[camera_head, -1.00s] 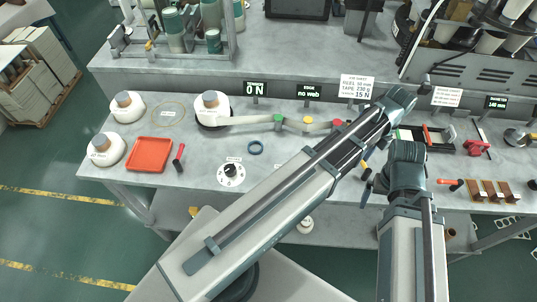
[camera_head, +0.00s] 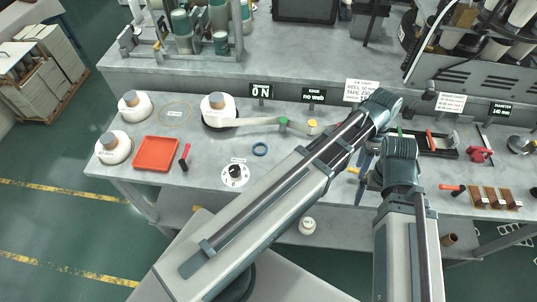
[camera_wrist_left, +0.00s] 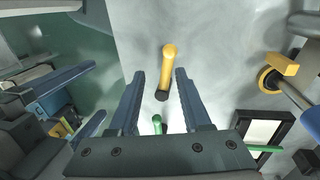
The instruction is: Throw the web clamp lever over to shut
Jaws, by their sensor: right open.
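In the left wrist view a yellow lever (camera_wrist_left: 169,55) with a dark end lies between and beyond my fingertips, over the grey bench top. I take it to be the clamp lever; its yellow end shows in the head view (camera_head: 353,170) beside my left gripper. My left gripper (camera_wrist_left: 160,82) is open, one finger on each side of the dark end, with gaps showing. In the head view my left gripper (camera_head: 365,158) is mostly hidden by its own arm. My right gripper (camera_head: 366,186) is close by, nearer the bench's front edge, its fingers partly hidden.
A small green part (camera_wrist_left: 157,123) shows between my left fingers. A yellow-ended arm (camera_wrist_left: 280,68) stands to the right in the wrist view. In the head view a black tray (camera_head: 445,152) and red clamp (camera_head: 479,154) lie to the right. An orange tray (camera_head: 155,154) lies left.

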